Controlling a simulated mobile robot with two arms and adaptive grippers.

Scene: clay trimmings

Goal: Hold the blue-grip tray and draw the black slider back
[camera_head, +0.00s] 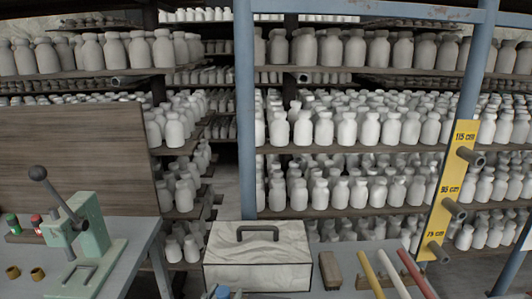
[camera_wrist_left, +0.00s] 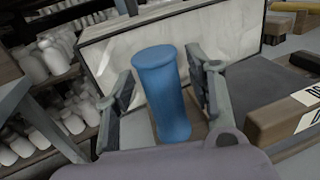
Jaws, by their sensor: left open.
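The blue grip (camera_wrist_left: 168,92) is a round upright post with a wider top, large in the left wrist view. My left gripper (camera_wrist_left: 160,86) is open, with one finger on each side of the grip and nothing clamped. In the head view only a small blue part (camera_head: 222,292) shows at the bottom edge; the tray it belongs to is not clearly seen. My right gripper is not in view.
A pale marbled box (camera_head: 258,262) with a dark handle (camera_head: 258,232) stands behind the grip. A green lever press (camera_head: 88,225) is at left. A wooden block (camera_head: 330,270) and coloured rods (camera_head: 392,272) lie at right. Bottle shelves fill the back.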

